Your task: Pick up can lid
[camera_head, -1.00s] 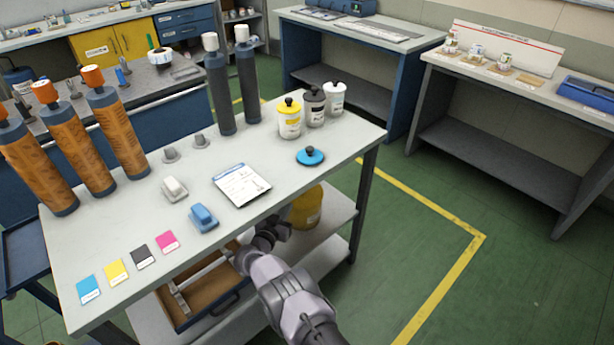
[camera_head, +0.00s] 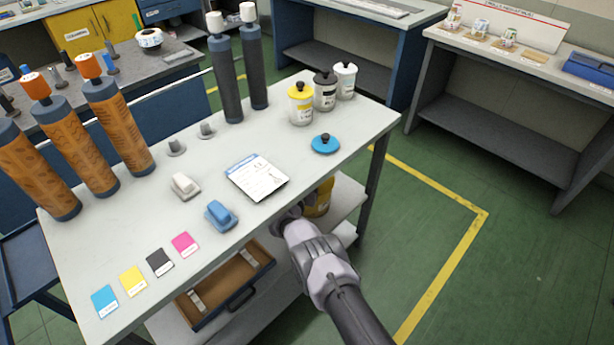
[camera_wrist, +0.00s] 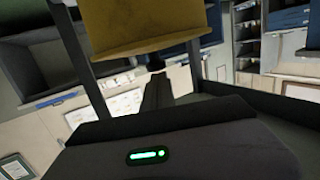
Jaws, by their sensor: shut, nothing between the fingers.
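The can lid (camera_head: 325,144), a flat blue disc with a black knob, lies on the table's right part, in front of the cans. It does not show clearly in the wrist view. My gripper (camera_wrist: 156,68) is shut and empty. In the head view my arm reaches to the table's front edge, and the gripper end (camera_head: 287,216) is low beside that edge, apart from the lid and nearer the camera. A yellow can (camera_head: 319,197) stands on the lower shelf just behind my gripper, partly hidden. The same yellow body (camera_wrist: 150,25) fills the top of the wrist view.
Yellow, black and white lidded cans (camera_head: 300,104) stand behind the lid. A clipboard (camera_head: 257,177) and a blue block (camera_head: 220,215) lie left of it. An open drawer (camera_head: 225,285) sticks out below the tabletop. The floor right of the table is clear.

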